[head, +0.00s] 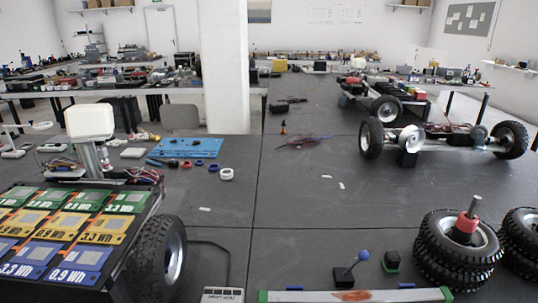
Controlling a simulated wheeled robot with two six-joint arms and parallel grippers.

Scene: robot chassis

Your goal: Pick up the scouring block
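A small block with a black body and green at its lower edge (391,262), which looks like the scouring block, sits on the dark table near the front, right of centre. It stands between a blue-knobbed stick and a stack of black tyres. Neither of my grippers shows in the head view, and nothing is touching the block.
The blue-knobbed stick (352,266) is just left of the block, and stacked tyres (459,250) are close on its right. A green-ended pale strip with a rusty patch (350,296) lies in front. A wheeled chassis with coloured cards (72,238) fills the left. The table's middle is mostly clear.

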